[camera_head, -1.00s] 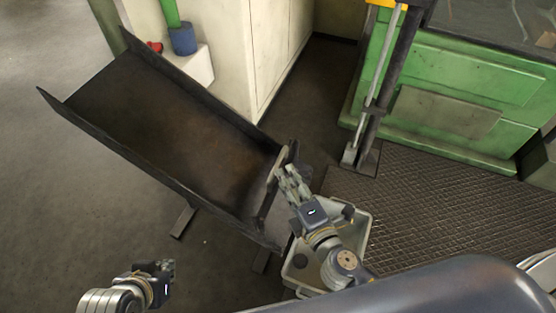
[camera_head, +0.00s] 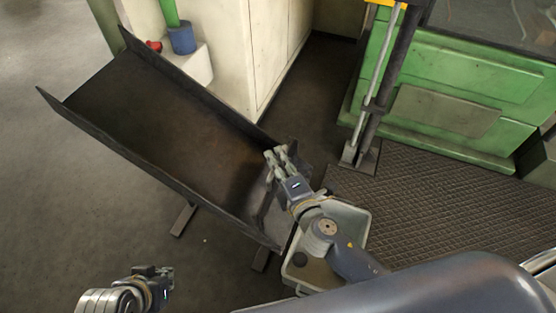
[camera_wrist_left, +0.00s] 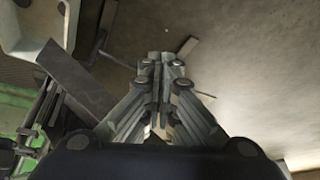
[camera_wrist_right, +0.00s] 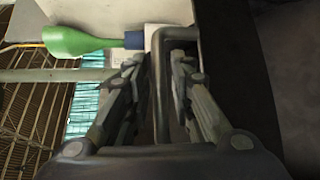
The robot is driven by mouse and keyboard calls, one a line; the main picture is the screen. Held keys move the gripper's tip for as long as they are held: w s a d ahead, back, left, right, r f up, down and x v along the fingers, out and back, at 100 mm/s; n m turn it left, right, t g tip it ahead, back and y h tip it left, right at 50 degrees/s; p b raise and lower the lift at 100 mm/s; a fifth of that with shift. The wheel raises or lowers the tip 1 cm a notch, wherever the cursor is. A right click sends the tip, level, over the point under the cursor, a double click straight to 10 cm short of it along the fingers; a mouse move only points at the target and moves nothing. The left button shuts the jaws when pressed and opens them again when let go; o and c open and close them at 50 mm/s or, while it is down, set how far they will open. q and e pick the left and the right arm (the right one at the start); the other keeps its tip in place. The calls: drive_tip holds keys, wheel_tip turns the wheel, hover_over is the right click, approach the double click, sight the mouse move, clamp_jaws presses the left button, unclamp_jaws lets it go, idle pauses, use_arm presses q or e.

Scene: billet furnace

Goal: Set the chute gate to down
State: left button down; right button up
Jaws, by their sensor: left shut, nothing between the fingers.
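The dark metal chute (camera_head: 160,125) slopes down from the far left toward the centre of the head view. Its gate (camera_head: 268,203) stands across the lower end, partly hidden by my right gripper (camera_head: 276,162). That gripper is open over the chute's lower end. In the right wrist view a bent grey bar handle (camera_wrist_right: 159,85) shows between the spread fingers (camera_wrist_right: 157,68); I cannot tell whether they touch it. My left gripper (camera_head: 168,282) is shut and empty at the lower left, apart from the chute; its closed fingers show in the left wrist view (camera_wrist_left: 161,62).
A grey bin (camera_head: 354,222) stands below the chute's end, partly behind my right arm. A pale cabinet (camera_head: 245,50) borders the chute's far side. A green machine (camera_head: 455,95) and a lever post (camera_head: 380,85) stand at the back right. Floor at left is open.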

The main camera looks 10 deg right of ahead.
clamp_jaws()
use_arm(q)
drive_tip(key=shift+w, duration=0.1)
use_arm(e)
drive_tip(key=shift+f, duration=0.1)
